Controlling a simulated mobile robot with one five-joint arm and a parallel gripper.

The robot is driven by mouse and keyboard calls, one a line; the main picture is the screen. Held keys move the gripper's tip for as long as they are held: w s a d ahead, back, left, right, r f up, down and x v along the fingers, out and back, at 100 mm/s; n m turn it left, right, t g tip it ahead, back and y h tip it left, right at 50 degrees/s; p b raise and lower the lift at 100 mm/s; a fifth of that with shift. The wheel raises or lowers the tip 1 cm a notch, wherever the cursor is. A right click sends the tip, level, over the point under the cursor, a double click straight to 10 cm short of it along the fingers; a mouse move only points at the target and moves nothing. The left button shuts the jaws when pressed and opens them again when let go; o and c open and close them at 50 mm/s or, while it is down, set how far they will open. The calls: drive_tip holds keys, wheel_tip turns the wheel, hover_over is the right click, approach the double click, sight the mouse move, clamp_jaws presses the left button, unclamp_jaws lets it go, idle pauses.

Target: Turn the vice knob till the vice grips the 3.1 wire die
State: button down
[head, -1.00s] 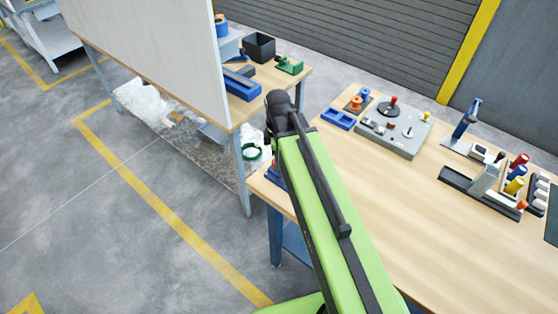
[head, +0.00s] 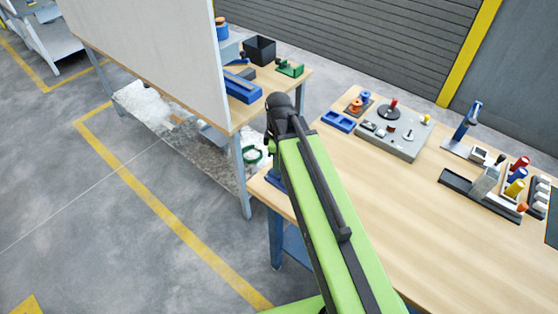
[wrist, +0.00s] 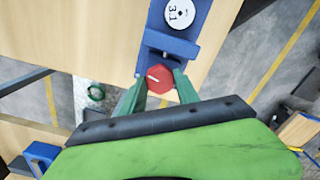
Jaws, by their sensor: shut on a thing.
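In the wrist view the 3.1 wire die (wrist: 181,13) is a white disc marked 3.1. It sits in the blue vice (wrist: 170,43) at the table's edge. The red vice knob (wrist: 160,78), with a white mark, is at the vice's near end. My gripper (wrist: 160,84) has its two green fingers on either side of the knob and is shut on it. Whether the vice jaws touch the die I cannot tell. In the head view my arm hides the gripper and most of the vice.
In the head view, a grey panel with knobs (head: 395,135), a blue tray (head: 338,121) and a rack of coloured spools (head: 516,180) stand on the wooden table (head: 400,210). A white board (head: 150,50) stands at the left. The table's middle is clear.

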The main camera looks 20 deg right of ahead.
drive_tip(key=m, duration=0.7)
drive_tip(key=shift+w, duration=0.15)
drive_tip(key=m, duration=0.6)
drive_tip(key=shift+d+m, duration=0.1)
drive_tip(key=shift+m, duration=0.7)
drive_tip(key=m, duration=1.1)
drive_tip(key=shift+m, duration=0.3)
drive_tip(key=c, duration=1.2)
unclamp_jaws()
